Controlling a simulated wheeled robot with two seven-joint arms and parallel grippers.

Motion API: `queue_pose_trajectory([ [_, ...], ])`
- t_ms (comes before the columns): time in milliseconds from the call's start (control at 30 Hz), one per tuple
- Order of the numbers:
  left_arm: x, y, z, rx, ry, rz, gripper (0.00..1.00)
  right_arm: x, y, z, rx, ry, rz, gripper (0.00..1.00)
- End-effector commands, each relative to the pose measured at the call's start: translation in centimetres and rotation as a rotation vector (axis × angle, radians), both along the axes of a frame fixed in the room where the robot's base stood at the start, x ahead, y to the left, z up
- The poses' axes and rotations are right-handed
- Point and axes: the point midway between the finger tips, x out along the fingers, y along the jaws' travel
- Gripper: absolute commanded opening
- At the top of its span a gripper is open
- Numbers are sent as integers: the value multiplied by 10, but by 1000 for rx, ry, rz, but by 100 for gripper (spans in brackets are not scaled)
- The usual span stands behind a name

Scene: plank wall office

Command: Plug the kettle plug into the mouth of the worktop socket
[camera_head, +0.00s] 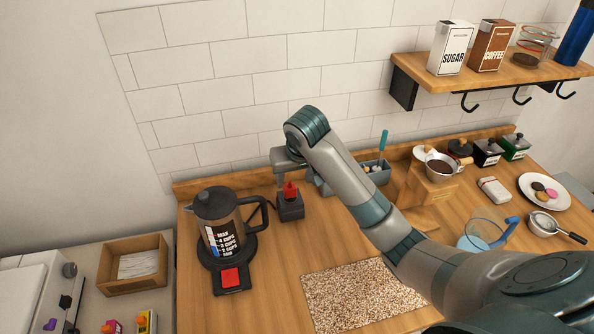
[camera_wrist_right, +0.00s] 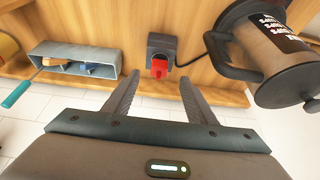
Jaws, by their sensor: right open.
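The red kettle plug (camera_head: 290,190) shows at the dark worktop socket (camera_head: 291,208), close to the back edge of the worktop. In the wrist view the red plug (camera_wrist_right: 159,69) is at the lower edge of the dark socket block (camera_wrist_right: 162,46); I cannot tell how deep it sits. A black cord (camera_wrist_right: 196,57) runs from there towards the kettle (camera_wrist_right: 262,55). My right gripper (camera_wrist_right: 159,82) is open, its fingertips apart on either side of the plug, and nothing is held. In the head view the right gripper (camera_head: 287,160) is above the plug, its fingertips unclear. My left gripper is out of view.
The kettle (camera_head: 221,222) stands on its dark base with a red switch (camera_head: 230,278), left of the socket. A grey-blue caddy (camera_head: 376,172) stands to the right. A speckled mat (camera_head: 345,296) lies in front. A shelf (camera_head: 480,72) hangs at upper right.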

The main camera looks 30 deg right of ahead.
Motion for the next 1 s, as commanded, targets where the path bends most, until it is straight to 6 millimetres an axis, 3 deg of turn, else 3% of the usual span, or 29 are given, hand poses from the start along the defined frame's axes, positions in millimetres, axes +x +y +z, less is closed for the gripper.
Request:
queue_pose_trajectory([
  [33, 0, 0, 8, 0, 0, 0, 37, -3, -1, 16, -5, -5, 1, 51],
  [100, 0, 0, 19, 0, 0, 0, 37, -8, 0, 28, -7, -2, 1, 51],
  [400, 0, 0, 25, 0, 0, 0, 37, -19, 5, 52, -2, -4, 2, 51],
  [1000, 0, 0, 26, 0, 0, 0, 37, -23, 6, 56, 0, 0, -1, 51],
])
